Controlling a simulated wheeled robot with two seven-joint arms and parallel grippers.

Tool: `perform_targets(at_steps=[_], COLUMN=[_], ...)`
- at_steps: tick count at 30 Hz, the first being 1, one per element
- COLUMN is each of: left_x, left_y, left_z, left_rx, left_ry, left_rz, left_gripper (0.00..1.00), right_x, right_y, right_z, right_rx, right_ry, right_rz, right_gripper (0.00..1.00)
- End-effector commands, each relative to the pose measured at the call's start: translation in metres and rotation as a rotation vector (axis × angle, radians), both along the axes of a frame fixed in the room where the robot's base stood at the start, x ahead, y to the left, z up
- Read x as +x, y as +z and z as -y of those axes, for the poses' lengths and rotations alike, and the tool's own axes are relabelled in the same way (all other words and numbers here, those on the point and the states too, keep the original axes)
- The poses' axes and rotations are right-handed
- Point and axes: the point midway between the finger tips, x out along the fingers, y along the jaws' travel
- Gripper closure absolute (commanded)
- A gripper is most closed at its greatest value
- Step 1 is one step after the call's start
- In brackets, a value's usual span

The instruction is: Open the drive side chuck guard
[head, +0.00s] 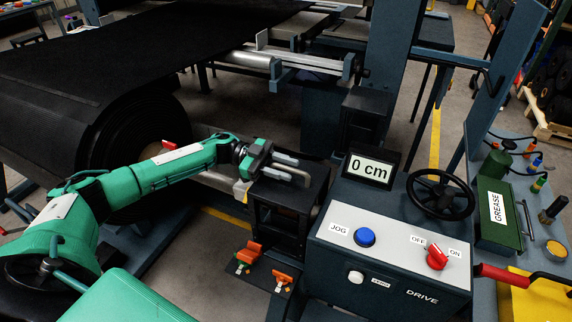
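My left gripper (301,172) reaches in from the left, with its two grey fingers apart and nothing clearly seen between them. It is above a dark open-fronted housing (282,215) beside the drive console. I cannot tell whether the fingers touch anything there. A silver shaft (218,181) runs from the black belt roll (130,120) toward this housing, under my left arm. A pale grey piece (242,190) sits at the shaft's end, partly hidden by the gripper. The chuck guard cannot be told apart clearly from the housing. My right gripper is not in view.
The drive console (390,250) carries a blue JOG button (365,236), a red OFF/ON knob (437,256) and a "0 cm" display (370,169). A black handwheel (440,194) is behind it. Orange clips (248,254) sit low in front. A green grease box (495,213) is at right.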

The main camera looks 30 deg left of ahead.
Motion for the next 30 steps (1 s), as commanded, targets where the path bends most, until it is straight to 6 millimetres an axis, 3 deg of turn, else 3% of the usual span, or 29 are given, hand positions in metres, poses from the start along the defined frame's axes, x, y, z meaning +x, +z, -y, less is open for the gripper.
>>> perform_targets(at_steps=[11,16,30], left_x=[0.0,0.0,0.008], left_y=[0.0,0.0,0.009], left_z=[0.005,0.005,0.004], left_rx=[0.001,0.001,-0.002], left_ry=[0.001,0.001,0.002], left_rz=[0.0,0.0,-0.051], left_gripper=[0.68,1.0,1.0], right_x=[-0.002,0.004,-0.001], right_y=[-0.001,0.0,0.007], right_z=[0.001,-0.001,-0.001], right_rx=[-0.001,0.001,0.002], right_ry=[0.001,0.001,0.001], right_rz=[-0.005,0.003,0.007], right_gripper=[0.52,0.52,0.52])
